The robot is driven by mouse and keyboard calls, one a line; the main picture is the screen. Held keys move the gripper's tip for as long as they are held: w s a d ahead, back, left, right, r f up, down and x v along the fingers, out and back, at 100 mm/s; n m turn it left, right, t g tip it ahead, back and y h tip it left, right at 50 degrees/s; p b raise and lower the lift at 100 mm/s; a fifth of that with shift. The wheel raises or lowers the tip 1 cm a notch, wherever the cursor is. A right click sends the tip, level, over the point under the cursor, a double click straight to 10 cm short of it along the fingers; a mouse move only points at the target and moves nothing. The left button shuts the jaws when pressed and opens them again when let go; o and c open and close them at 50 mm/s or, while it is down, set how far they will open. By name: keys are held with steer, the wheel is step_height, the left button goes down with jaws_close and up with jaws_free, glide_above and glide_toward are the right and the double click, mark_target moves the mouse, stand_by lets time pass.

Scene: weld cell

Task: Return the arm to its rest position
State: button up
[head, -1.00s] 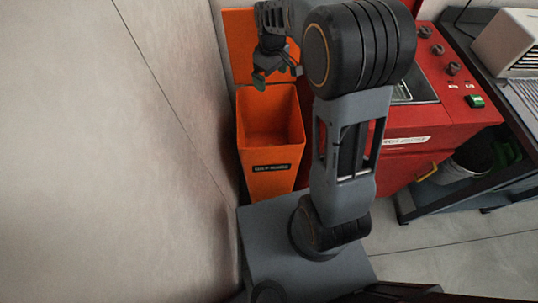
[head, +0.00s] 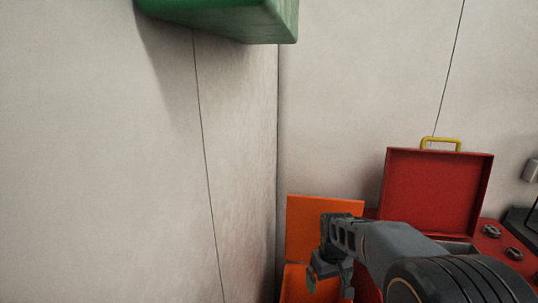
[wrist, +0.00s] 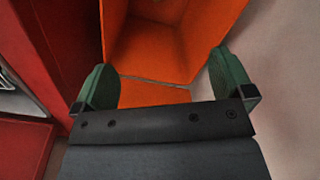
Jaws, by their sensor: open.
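My gripper (head: 330,280) is low in the head view, in front of the orange bin's raised lid (head: 310,215). In the wrist view its two green fingers (wrist: 175,85) are spread wide apart with nothing between them. The arm reaches in from the lower right of the head view, its forearm running toward the bin. The open orange bin (wrist: 155,78) lies beyond the fingers in the wrist view, and its visible inside looks empty. The lower part of the bin is cut off in the head view.
A red cabinet with an open lid (head: 435,195) and yellow handle stands right of the bin. Its red side (wrist: 62,40) is close on the left in the wrist view. A wall is close on the left. A green box (head: 225,18) hangs on the wall at the top.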

steer(key=s+r+m+t+p, duration=0.3)
steer(key=s+r, duration=0.6)
steer(key=s, duration=0.5)
steer(key=shift+s+r+t, duration=0.15)
steer(key=shift+r+t, duration=0.1)
steer(key=shift+t, duration=0.15)
steer(key=shift+a, duration=0.1)
steer(key=shift+c, duration=0.5)
